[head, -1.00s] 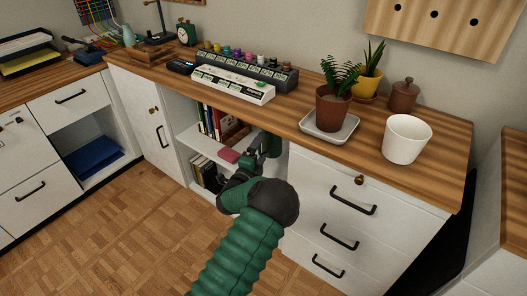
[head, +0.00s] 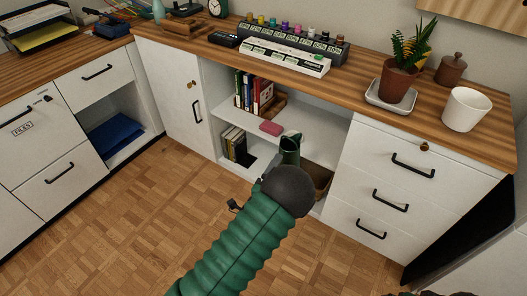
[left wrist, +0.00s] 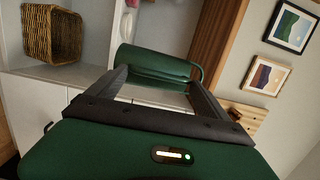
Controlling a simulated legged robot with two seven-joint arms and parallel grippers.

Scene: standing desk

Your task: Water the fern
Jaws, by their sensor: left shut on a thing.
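The fern (head: 408,48) stands upright in a brown pot (head: 398,85) on a white saucer (head: 376,98), on the wooden desk top at the right. A green watering can (head: 290,148) shows in front of the open shelves, below the desk top and left of the fern. In the left wrist view the can (left wrist: 150,62) lies between the fingers of my left gripper (left wrist: 155,78), which is shut on it. In the head view my own forearm and wrist hide the left gripper. My right gripper is not in view.
A white pot (head: 466,108) stands right of the fern and a lidded brown jar (head: 451,69) behind it. A row of bottles on a rack (head: 290,50) fills the desk's middle. Drawer handles (head: 412,165) stick out below. The shelf (head: 235,112) holds books and a basket (head: 318,180).

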